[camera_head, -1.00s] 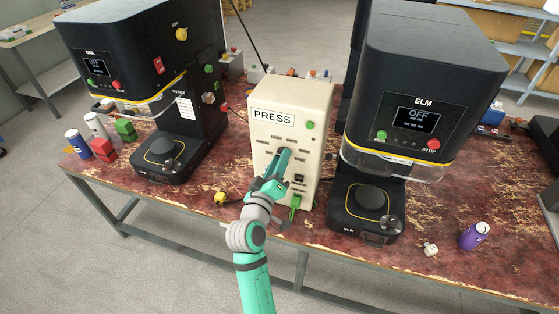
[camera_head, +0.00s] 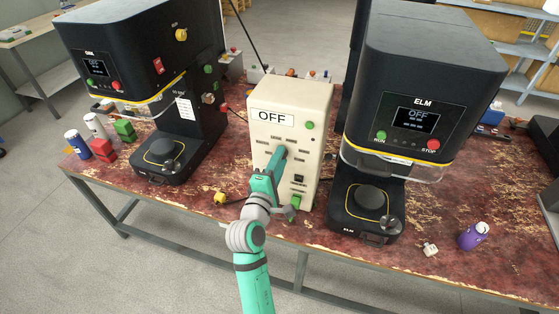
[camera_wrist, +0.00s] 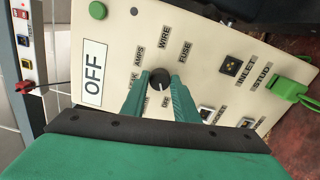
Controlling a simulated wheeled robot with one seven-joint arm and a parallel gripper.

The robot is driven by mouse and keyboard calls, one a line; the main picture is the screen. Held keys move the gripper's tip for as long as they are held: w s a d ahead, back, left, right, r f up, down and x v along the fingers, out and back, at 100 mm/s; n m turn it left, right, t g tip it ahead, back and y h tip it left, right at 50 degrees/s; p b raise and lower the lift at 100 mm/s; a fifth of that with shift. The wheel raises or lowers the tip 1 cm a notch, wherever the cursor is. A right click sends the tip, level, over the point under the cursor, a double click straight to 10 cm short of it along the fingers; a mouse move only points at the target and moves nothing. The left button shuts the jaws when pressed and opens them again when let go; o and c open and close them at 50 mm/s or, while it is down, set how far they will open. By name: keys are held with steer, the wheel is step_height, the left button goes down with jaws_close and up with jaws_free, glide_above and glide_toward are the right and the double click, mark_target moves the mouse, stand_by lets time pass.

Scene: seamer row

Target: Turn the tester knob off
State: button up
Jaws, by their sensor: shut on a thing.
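The tester is a cream box (camera_head: 319,105) standing on the bench between two black machines. Its display (camera_head: 272,117) reads OFF, and the same display (camera_wrist: 93,72) shows sideways in the wrist view. The tester knob (camera_wrist: 159,79) is round and black, on the labelled front panel. My gripper (camera_wrist: 159,90) is shut on the knob, one green finger on each side of it. In the head view my gripper (camera_head: 281,154) reaches the panel from the front and hides the knob.
The ELM machine (camera_head: 430,60) stands close on the right and another black machine (camera_head: 125,50) on the left. A green plug (camera_wrist: 286,88) sits in the panel's lower part. A purple bottle (camera_head: 473,236) and a small white piece (camera_head: 430,249) lie at the right front.

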steer(key=shift+a+n, duration=0.1)
steer(key=shift+n, duration=0.4)
steer(key=o, duration=1.1)
steer(key=shift+c, duration=0.2)
steer(key=shift+s, duration=0.1)
steer(key=v, duration=1)
steer(key=shift+s, duration=0.3)
